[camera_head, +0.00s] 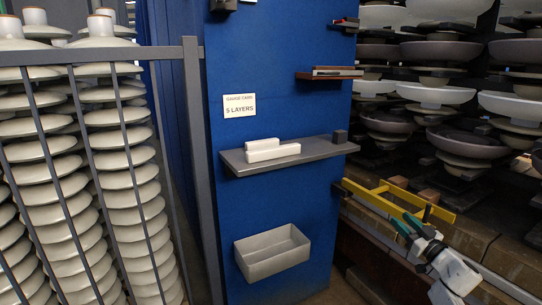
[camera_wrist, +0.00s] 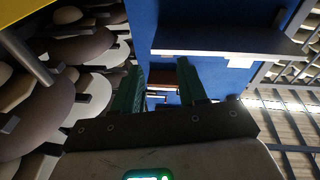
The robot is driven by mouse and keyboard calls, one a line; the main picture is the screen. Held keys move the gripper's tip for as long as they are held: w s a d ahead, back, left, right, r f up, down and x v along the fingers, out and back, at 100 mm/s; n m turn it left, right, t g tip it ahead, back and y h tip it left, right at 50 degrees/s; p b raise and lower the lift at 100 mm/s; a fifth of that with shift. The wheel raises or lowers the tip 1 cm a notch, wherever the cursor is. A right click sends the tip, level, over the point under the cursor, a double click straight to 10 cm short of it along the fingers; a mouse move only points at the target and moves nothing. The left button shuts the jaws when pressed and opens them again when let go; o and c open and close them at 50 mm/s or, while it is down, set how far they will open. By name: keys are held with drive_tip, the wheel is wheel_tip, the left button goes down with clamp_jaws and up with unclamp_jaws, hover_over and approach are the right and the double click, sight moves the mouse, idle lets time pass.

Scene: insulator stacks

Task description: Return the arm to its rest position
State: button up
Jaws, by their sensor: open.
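My gripper (camera_head: 407,223) is at the lower right of the head view, with dark green fingers on a white wrist. It is in front of the yellow frame and to the right of the blue panel (camera_head: 290,105). In the wrist view, the two fingers of my gripper (camera_wrist: 160,75) stand apart with nothing between them. The blue panel also shows beyond them in the wrist view (camera_wrist: 143,20). Most of my arm is out of view.
A pale bin (camera_head: 272,265) hangs below. A yellow frame (camera_head: 400,197) and stacked insulators (camera_head: 430,95) are right; caged insulator stacks (camera_head: 110,118) are left.

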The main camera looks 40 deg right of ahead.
drive_tip(key=w+a+f+m+g+h+p, duration=0.1)
drive_tip(key=w+a+f+m+g+h, duration=0.1)
drive_tip(key=w+a, duration=0.35)
drive_tip(key=w+a+f+m+g+h+p, duration=0.1)
drive_tip(key=w+a+f+m+g+h, duration=0.2)
drive_tip(key=a, duration=0.4)
drive_tip(key=s+a+f+g+y+p, duration=0.1)
drive_tip(key=a+f+g+y, duration=0.15)
drive_tip(key=a, duration=0.55)
drive_tip(key=s+a+f+g+y, duration=0.15)
drive_tip(key=a+f, duration=0.25)
drive_tip(key=a, duration=0.4)
drive_tip(key=s+a+f+n+g+y+p, duration=0.1)
drive_tip(key=s+a+f+g+y, duration=0.1)
drive_tip(key=s+a, duration=0.3)
drive_tip(key=s+a+f+n+g+y, duration=0.1)
drive_tip(key=s+a+f+g+y, duration=0.15)
drive_tip(key=a, duration=0.55)
drive_tip(key=s+a+r+n+g+y, duration=0.1)
drive_tip(key=s+a+n+g, duration=0.1)
drive_tip(key=s+a, duration=0.3)
drive_tip(key=s+a+r+n+g+y+p, duration=0.1)
drive_tip(key=s+a, duration=0.4)
drive_tip(key=s, duration=0.6)
drive_tip(key=shift+a+r+n+g+y, duration=0.35)
drive_tip(key=shift+r+n+g+y, duration=0.25)
drive_tip(key=shift+n, duration=0.6)
